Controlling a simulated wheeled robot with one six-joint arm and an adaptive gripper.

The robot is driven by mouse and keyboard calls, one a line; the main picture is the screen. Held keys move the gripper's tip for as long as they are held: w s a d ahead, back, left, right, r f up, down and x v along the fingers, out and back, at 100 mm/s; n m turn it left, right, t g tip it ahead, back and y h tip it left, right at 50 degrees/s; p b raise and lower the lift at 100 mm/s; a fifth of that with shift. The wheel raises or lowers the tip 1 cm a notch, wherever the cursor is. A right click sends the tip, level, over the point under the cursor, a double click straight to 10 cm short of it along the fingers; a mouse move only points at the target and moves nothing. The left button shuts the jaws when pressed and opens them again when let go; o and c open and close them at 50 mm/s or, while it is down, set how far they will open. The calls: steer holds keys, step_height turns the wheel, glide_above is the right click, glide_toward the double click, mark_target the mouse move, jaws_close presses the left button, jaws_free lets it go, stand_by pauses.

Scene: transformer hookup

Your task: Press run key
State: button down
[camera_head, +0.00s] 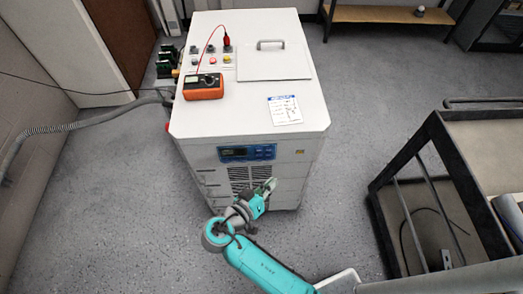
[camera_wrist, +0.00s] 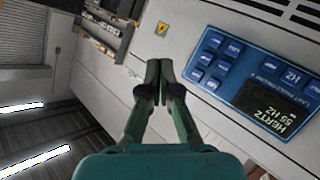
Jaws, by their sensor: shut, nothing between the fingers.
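The blue control panel (camera_head: 247,153) is on the front face of the white cabinet (camera_head: 250,112). In the wrist view the blue panel (camera_wrist: 255,72) appears turned, with a dark lit display (camera_wrist: 270,112) and several small blue keys (camera_wrist: 212,62). The display seems to read HERTZ 55 HZ. The key labels are too small to tell which is the run key. My gripper (camera_head: 271,184) is in front of the cabinet, below the panel in the head view. In the wrist view my gripper (camera_wrist: 159,66) has its fingertips together and empty, beside the panel's key end, not over any key.
A yellow warning sticker (camera_wrist: 162,28) is near the panel. A dark cart (camera_head: 490,150) stands at the right. A grey hose (camera_head: 75,124) runs at the left.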

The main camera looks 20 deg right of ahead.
mark_target(269, 149)
stand_by(0.3)
steer(key=shift+w+d, duration=0.45)
steer(key=shift+w, duration=0.95)
steer(key=shift+w+d, duration=0.5)
steer(key=shift+w, duration=0.9)
steer(key=shift+w+d, duration=0.45)
steer(key=shift+w, duration=0.95)
steer(key=shift+w, duration=0.15)
steer(key=shift+w+d, duration=0.15)
steer(key=shift+w, duration=0.1)
steer(key=shift+w+d, duration=0.1)
steer(key=shift+w, duration=0.25)
steer(key=shift+s+a, duration=0.25)
steer(key=shift+s, duration=0.5)
steer(key=shift+s, duration=0.1)
